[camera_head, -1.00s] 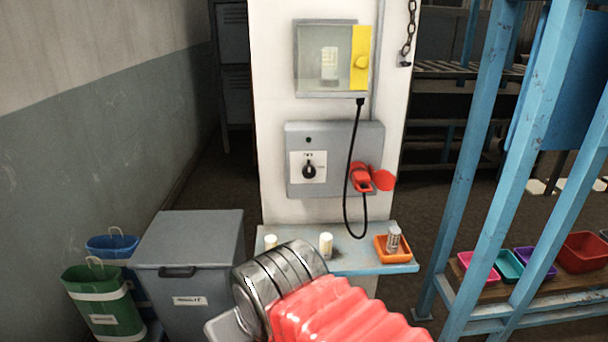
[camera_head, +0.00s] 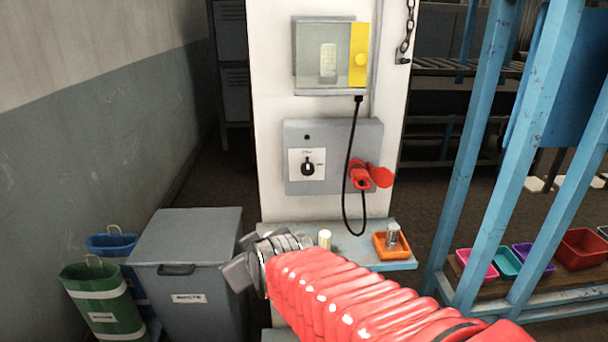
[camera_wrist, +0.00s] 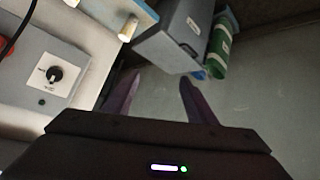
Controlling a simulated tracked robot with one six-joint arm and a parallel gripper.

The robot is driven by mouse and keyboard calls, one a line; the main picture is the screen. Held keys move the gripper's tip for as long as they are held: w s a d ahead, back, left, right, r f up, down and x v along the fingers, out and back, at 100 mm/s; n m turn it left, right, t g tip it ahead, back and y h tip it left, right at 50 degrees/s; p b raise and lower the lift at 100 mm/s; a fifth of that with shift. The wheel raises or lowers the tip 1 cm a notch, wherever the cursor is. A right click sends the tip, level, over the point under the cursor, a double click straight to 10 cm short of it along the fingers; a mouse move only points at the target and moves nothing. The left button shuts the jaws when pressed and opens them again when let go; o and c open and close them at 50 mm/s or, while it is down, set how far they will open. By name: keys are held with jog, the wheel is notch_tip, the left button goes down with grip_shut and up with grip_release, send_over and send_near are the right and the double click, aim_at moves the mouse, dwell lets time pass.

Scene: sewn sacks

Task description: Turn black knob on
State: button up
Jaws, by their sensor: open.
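The black knob (camera_head: 307,169) sits on a white plate on the grey switch box (camera_head: 352,140), fixed to the white pillar. Its pointer looks roughly upright in the head view. A small dark indicator is above it. In the wrist view the knob (camera_wrist: 55,74) is at the left, to the left of my gripper. My gripper (camera_wrist: 155,90) is open and empty, its two dark fingers apart, and not touching the knob. In the head view my red-sleeved arm reaches in front of the shelf, with its end below and left of the switch box.
A red plug (camera_head: 361,177) with a black cable hangs from the box's right side. A small shelf (camera_head: 345,250) below holds an orange tray (camera_head: 379,250) and a white cylinder (camera_head: 324,239). A grey bin (camera_head: 190,255) stands left; a blue frame (camera_head: 500,150) stands right.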

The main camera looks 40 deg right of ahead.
jog(key=w+d+r+t+h, duration=0.1)
jog(key=d+h, duration=0.3)
jog(key=d, duration=0.6)
jog(key=w+d+r+n+t+h, duration=0.1)
jog(key=w+d+t+h, duration=0.2)
jog(key=d, duration=0.8)
jog(key=shift+w+r+t+h, duration=0.2)
jog(key=shift+w+t+h, duration=0.15)
jog(key=shift+h, duration=0.35)
jog(key=shift+w+d, duration=0.1)
